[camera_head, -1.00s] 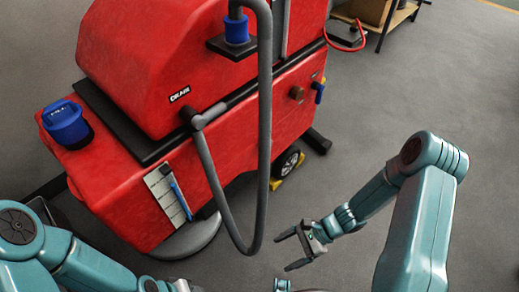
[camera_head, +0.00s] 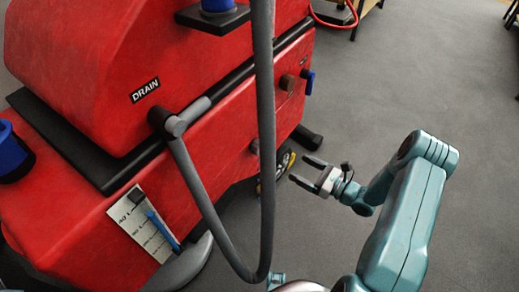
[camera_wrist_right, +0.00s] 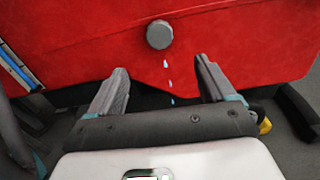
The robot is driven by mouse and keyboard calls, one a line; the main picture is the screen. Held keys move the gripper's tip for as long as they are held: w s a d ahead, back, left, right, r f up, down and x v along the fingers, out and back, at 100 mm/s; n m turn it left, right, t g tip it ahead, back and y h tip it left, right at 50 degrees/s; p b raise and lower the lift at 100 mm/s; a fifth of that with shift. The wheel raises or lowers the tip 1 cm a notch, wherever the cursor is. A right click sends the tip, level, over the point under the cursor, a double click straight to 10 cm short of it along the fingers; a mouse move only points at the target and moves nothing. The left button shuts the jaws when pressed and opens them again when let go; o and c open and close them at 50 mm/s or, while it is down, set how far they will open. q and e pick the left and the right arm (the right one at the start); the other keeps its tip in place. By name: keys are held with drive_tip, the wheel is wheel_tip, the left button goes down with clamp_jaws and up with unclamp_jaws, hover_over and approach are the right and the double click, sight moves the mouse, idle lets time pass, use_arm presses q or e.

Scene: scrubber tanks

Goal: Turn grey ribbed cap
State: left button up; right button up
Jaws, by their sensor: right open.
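The grey ribbed cap (camera_wrist_right: 160,35) is round and sits on the red lower tank wall in the right wrist view. In the head view a small grey cap (camera_head: 254,147) shows beside the hanging hose, partly covered by it. My right gripper (camera_head: 302,170) is open and empty, to the right of the cap and apart from it. In the wrist view the open fingers (camera_wrist_right: 161,68) point toward the wall, with the cap beyond them, roughly centred between them. My left gripper is not in view.
A grey hose (camera_head: 266,150) hangs in a loop left of my right gripper. A brown knob (camera_head: 287,82) and a blue handle (camera_head: 309,83) are higher on the red machine (camera_head: 215,130). Pale blue drops (camera_wrist_right: 166,64) show below the cap.

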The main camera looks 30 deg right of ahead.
sight(261, 148)
drive_tip(key=b+x, duration=0.3)
drive_tip(key=x, duration=1)
drive_tip(key=shift+w+a, duration=0.25)
drive_tip(key=shift+w, duration=0.05)
drive_tip(key=shift+w+a, duration=0.2)
drive_tip(key=shift+w, duration=0.4)
drive_tip(key=c, duration=1.1)
drive_tip(key=shift+o, duration=0.2)
